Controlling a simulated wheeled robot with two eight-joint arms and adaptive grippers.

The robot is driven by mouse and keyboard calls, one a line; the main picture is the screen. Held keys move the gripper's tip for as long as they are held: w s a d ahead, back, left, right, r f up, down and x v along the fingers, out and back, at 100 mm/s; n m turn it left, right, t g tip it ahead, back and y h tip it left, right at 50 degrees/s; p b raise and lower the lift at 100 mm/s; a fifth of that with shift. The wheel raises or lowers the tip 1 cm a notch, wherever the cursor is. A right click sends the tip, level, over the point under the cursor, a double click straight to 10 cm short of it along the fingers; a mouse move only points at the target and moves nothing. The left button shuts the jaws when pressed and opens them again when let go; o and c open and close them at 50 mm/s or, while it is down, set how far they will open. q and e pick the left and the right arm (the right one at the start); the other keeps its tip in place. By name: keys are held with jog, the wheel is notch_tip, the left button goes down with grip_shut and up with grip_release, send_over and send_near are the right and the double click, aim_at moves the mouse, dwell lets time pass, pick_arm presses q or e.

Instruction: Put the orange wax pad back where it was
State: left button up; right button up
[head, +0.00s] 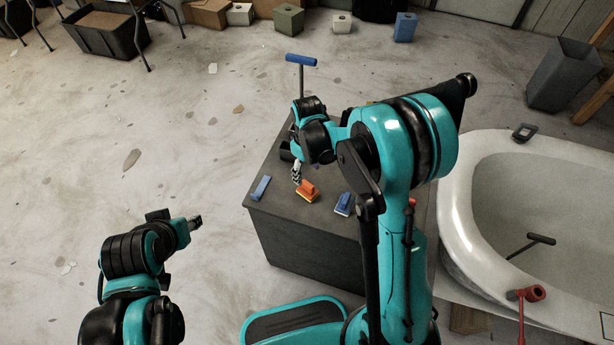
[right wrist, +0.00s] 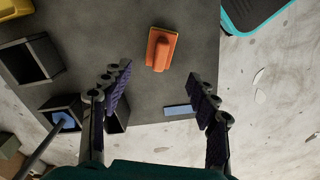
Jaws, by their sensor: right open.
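The orange wax pad (head: 308,191) lies on top of the dark grey block-shaped bench (head: 300,240), near its front. It also shows in the right wrist view (right wrist: 161,49), beyond my fingertips and apart from them. My right gripper (head: 297,174) is over the bench just behind the pad. In the right wrist view its two fingers (right wrist: 161,88) are spread wide with nothing between them. My left gripper (head: 194,222) is over the floor at the left, away from the bench; its jaws are too small to judge.
A thin blue bar (head: 260,188) lies left of the pad and a blue pad (head: 343,204) lies right of it. Open black holders (right wrist: 28,61) stand on the bench; a blue T-handled tool (head: 301,61) rises behind. A white hull mould (head: 470,215) stands at the right.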

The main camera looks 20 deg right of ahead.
aim_at(307, 183)
jog(key=s+d+r+m+t, duration=0.1)
jog(key=s+r, duration=0.2)
jog(key=r, duration=0.4)
jog(key=s+d+r+m+t, duration=0.1)
jog(key=s+r+m+t, duration=0.1)
jog(key=s+r, duration=0.3)
jog(key=s+d+r+m+t, duration=0.1)
jog(key=s+r+m+t, duration=0.2)
jog(key=s, duration=0.6)
jog(key=shift+s+r+m+t+p, duration=0.15)
jog(key=shift+r+m+t+p, duration=0.35)
jog(key=shift+r, duration=0.6)
jog(key=shift+d, duration=0.1)
